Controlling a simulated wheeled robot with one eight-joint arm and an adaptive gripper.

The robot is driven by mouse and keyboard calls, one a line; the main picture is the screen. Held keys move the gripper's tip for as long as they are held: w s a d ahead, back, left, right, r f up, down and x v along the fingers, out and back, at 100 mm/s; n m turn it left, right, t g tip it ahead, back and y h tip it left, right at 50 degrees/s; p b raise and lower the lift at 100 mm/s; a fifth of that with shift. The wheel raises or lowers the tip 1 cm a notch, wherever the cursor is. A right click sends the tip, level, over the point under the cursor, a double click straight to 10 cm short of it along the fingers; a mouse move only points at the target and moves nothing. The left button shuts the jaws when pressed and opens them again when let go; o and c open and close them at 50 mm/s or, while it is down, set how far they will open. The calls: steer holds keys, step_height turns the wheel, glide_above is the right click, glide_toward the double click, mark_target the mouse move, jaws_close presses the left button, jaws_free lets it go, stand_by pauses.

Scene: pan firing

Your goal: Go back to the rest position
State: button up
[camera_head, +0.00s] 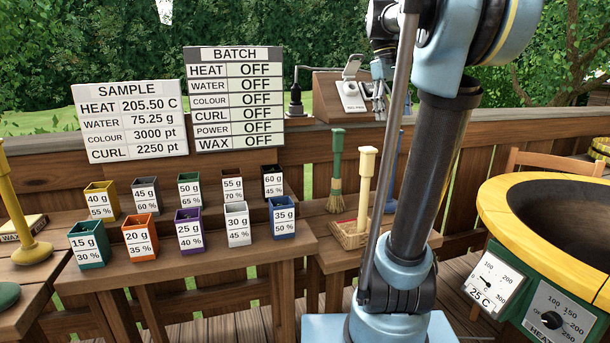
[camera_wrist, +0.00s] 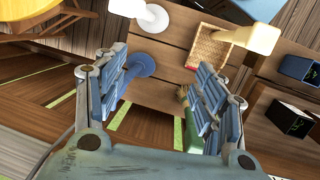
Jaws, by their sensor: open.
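My gripper (camera_wrist: 165,78) is open in the wrist view, its two blue-grey jointed fingers spread apart with nothing held between them. My arm rises in the right half of the head view and bends over at the top.
Several labelled cups (camera_head: 139,235) fill the stepped stand at left. A yellow-rimmed pan (camera_head: 500,205) stands at right. A wooden railing (camera_head: 235,150) runs behind.

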steer(key=s+d+f, duration=0.2)
steer(key=s+f, duration=1.5)
steer(key=f, duration=0.3)
steer(key=s+a+f+m+t+y, duration=0.1)
steer(key=a+f, duration=0.4)
steer(key=f, duration=0.2)
steer(key=s+a+f+m+t+y, duration=0.1)
steer(key=s+a+f+m+t, duration=0.1)
steer(key=a+f, duration=0.3)
step_height(320, 180, down, 3)
steer(key=shift+s+a+f+t, duration=0.15)
steer(key=shift+s+a+t, duration=0.1)
steer(key=shift+a+t, duration=0.1)
steer(key=shift+w+f, duration=0.2)
steer(key=shift+w, duration=0.25)
